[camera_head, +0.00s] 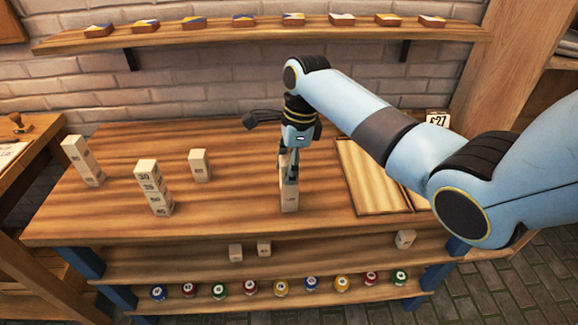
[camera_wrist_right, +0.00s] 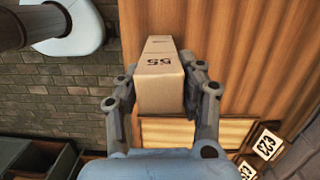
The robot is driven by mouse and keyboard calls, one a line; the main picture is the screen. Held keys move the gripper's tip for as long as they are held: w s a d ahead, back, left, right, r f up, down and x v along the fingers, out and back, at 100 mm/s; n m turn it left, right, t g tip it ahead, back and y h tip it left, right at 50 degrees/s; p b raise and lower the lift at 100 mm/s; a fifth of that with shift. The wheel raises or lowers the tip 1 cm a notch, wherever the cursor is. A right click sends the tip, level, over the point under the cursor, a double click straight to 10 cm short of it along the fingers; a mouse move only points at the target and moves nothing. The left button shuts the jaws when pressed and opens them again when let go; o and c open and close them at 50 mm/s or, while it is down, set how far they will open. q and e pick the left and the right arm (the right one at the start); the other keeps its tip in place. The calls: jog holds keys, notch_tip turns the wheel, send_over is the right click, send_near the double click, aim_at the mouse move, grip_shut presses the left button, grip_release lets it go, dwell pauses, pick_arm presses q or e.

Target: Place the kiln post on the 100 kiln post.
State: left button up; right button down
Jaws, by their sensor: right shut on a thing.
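My right gripper (camera_head: 290,165) points down over the middle of the table and is shut on a pale wooden kiln post. In the right wrist view the held kiln post (camera_wrist_right: 160,85) sits between the two fingers (camera_wrist_right: 158,82), and a dark mark like 55 shows upside down on it. In the head view a kiln post (camera_head: 290,200) with a small dark label shows directly below the fingers. I cannot read this label, nor tell whether there are two posts stacked or one there. My left gripper is out of view.
A wooden board (camera_head: 370,180) lies right of my gripper. Small posts (camera_head: 264,248) and coloured jars (camera_head: 280,288) stand on lower shelves.

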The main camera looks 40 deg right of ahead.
jog(key=c, duration=0.8)
grip_release()
jog(key=shift+f, duration=0.1)
jog(key=r, duration=0.4)
jog(key=d+r, duration=0.1)
jog(key=r, duration=0.7)
jog(key=shift+s+d+r, duration=0.1)
jog(key=shift+s+d, duration=0.2)
jog(key=shift+s, duration=0.1)
